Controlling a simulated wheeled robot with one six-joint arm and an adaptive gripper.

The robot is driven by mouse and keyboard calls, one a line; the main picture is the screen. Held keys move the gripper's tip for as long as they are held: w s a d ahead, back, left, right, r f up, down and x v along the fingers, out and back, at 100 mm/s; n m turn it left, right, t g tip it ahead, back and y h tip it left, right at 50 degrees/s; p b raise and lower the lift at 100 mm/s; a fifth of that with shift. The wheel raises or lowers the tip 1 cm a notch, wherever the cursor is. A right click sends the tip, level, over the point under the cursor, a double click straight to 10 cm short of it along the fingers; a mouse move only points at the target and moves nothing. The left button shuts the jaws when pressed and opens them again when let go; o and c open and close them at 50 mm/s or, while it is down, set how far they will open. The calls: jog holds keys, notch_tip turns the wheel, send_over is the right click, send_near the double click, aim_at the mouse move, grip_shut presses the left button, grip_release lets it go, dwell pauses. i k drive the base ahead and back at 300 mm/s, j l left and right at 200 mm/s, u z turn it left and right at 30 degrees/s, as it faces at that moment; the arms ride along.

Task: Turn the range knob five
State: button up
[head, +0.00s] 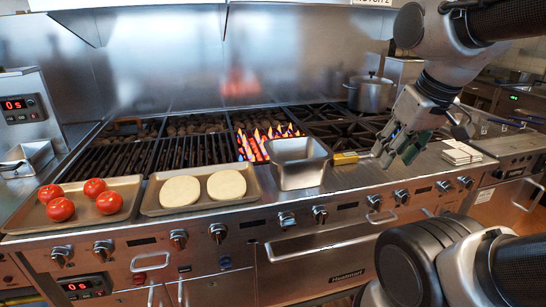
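A row of metal knobs runs along the front panel of the range, below the cooking ledge. Toward the middle are a knob (286,220) and another beside it (320,214). Further right are one knob (374,201) and its neighbour (401,196), then a pair near the right end (443,186). To the left are several more, including one (178,239). No readable number shows which is knob five. My gripper (398,158) points down over the right part of the ledge, above and behind the knobs, apart from them. Its fingers look spread, with nothing visible between them.
A yellow-handled tool (345,158) lies left of my gripper, and white stacked pieces (462,153) lie right. A metal pan (299,180) stands mid-ledge. Trays of tomatoes (125,184) and pale rounds (150,208) are left. Oven handles project below the knobs.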

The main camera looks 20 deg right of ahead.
aim_at(286, 220)
jog(key=k+l+z, duration=0.2)
jog(key=l, duration=0.35)
jog(key=l+z, duration=0.25)
jog(key=l, duration=0.25)
jog(key=i+l+u, duration=0.1)
jog(key=l+u, duration=0.15)
jog(key=i+l+u, duration=0.1)
jog(key=l+u, duration=0.15)
jog(key=l, duration=0.15)
jog(key=k+j+z, duration=0.1)
jog(key=j+z, duration=0.15)
jog(key=k+j+z, duration=0.1)
jog(key=j+z, duration=0.15)
jog(key=j, duration=0.15)
